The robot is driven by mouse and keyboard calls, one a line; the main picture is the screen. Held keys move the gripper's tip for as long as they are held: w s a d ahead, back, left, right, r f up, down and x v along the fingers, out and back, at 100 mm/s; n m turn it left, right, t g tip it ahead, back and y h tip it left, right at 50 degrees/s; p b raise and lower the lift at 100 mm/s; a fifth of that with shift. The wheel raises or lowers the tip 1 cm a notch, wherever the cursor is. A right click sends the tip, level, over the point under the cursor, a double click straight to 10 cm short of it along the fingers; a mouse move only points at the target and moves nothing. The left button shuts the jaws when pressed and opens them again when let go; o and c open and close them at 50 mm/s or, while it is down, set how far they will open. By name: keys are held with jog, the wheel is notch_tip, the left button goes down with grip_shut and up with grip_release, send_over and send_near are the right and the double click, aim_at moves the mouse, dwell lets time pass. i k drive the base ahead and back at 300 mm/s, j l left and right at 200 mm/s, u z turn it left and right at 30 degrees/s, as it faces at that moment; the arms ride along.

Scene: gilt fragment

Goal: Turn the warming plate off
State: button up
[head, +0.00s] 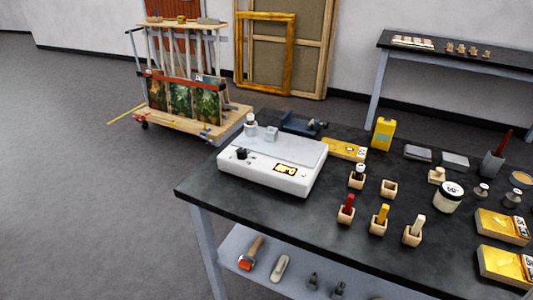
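The warming plate (283,150) is a white box with a grey top, near the left corner of the dark workbench. A small white bottle and a grey cube stand on the plate's far left part. My gripper is not in view.
The workbench (330,230) holds wooden blocks with coloured handles, a white jar (448,197), a yellow container (383,134) and gilt boxes (502,227). A lower shelf (260,275) holds tools. A cart with paintings (180,104) stands behind. The floor at left is clear.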

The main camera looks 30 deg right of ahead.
aim_at(242, 153)
jog(key=l, duration=0.65)
jog(key=k+l, duration=0.1)
jog(key=l, duration=0.55)
jog(key=u, duration=0.05)
